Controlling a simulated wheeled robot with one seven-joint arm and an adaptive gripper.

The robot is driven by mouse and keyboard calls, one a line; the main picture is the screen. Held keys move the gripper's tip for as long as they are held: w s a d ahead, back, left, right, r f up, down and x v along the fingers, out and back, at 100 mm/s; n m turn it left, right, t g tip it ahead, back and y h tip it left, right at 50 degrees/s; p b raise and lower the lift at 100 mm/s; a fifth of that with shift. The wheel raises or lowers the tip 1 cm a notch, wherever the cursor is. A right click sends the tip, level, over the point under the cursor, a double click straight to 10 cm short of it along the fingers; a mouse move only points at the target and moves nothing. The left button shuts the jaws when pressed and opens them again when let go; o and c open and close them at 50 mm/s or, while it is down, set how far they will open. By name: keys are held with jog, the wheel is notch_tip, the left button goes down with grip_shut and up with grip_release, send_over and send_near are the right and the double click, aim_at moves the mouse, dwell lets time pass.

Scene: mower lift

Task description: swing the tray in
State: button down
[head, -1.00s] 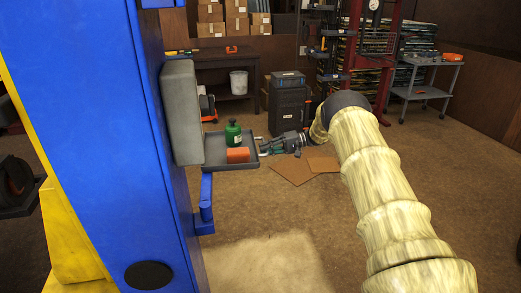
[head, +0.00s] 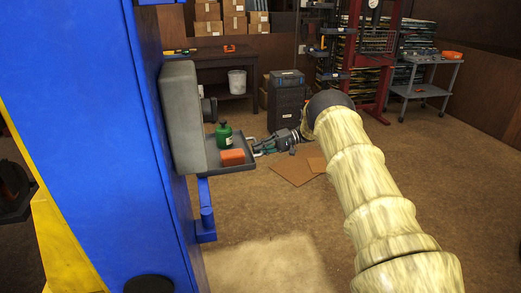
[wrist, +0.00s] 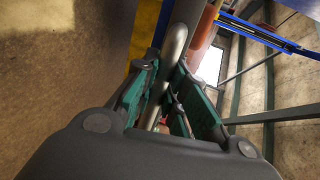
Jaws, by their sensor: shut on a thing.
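The dark grey tray (head: 230,167) juts out from the blue lift post (head: 80,150) below a grey box. On it stand a green bottle (head: 223,135) and an orange block (head: 232,157). A light grey handle (head: 264,147) sits at the tray's right end. My gripper (head: 264,151) is at that handle, to the right of the tray. In the wrist view, the handle bar (wrist: 172,70) runs between the green-padded fingers of my gripper (wrist: 170,95), which are shut on it. The handle's far end is partly hidden by the fingers.
The grey box (head: 184,115) is fixed to the post above the tray. A blue bracket (head: 206,212) sticks out below it. Flat cardboard (head: 293,172) lies on the floor behind my gripper. A black case (head: 287,105) and a grey cart (head: 424,85) stand farther back. Open floor lies in front.

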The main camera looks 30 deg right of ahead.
jog(key=c, duration=1.6)
grip_release()
jog(key=shift+w+a+r, duration=0.1)
jog(key=shift+w+a, duration=0.15)
jog(key=shift+a, duration=0.05)
jog(key=shift+o, duration=0.7)
jog(key=shift+w+a, duration=0.1)
jog(key=shift+w, duration=0.05)
jog(key=shift+s+d, duration=0.25)
jog(key=v, duration=1.2)
jog(key=shift+w, duration=0.1)
